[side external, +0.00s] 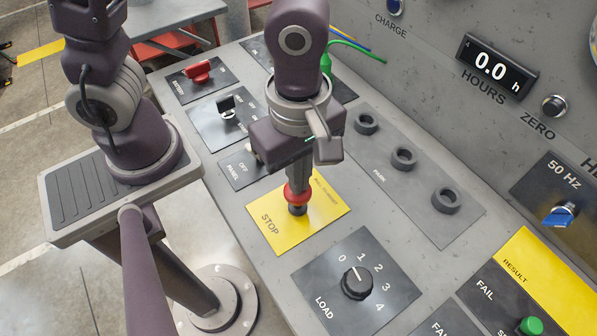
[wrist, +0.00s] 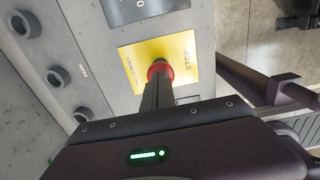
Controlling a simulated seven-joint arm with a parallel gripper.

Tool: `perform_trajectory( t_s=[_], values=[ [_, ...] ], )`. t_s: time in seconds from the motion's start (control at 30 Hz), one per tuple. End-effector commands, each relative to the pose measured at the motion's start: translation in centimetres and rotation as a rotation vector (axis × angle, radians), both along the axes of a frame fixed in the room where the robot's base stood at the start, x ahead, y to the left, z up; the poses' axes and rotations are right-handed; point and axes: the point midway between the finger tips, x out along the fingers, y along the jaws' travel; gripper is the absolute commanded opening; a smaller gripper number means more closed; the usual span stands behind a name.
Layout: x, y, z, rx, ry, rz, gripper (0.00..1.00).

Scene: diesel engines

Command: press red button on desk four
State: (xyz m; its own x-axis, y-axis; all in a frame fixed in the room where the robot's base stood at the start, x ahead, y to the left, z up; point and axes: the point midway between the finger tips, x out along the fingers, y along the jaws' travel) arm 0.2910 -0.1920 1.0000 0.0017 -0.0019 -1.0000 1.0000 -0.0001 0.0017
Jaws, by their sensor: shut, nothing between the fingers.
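The red button (side external: 290,196) stands on a yellow plate (side external: 262,222) marked STOP, on the sloping grey desk. My gripper (side external: 298,206) is shut with nothing held, and points down at the button. In the side external view its fingers overlap the button, with dark fingertips showing low against the red. In the wrist view the shut fingers reach to the red button (wrist: 160,70) on its yellow plate (wrist: 196,52) and cover part of it. Whether the fingertips touch the button or how far it is pressed, I cannot tell.
A LOAD dial (side external: 357,283) sits in front of the yellow plate. Three round dark PARK sockets (side external: 404,159) lie to the right. A red switch (side external: 198,72) and a black switch (side external: 228,104) are farther back. A display (side external: 492,66) reads 0.0 h on the upright panel.

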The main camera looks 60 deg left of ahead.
Motion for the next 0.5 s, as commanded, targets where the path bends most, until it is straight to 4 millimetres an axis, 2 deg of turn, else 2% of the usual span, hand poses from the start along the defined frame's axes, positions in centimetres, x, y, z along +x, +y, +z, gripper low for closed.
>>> perform_trajectory(
  t_s=[0.2, 0.5],
  values=[
    [-0.1, 0.0, -2.4, 0.003, 0.004, 0.001, 0.0],
    [-0.1, 0.1, -2.7, 0.004, 0.004, 0.001, 0.0]
  ],
)
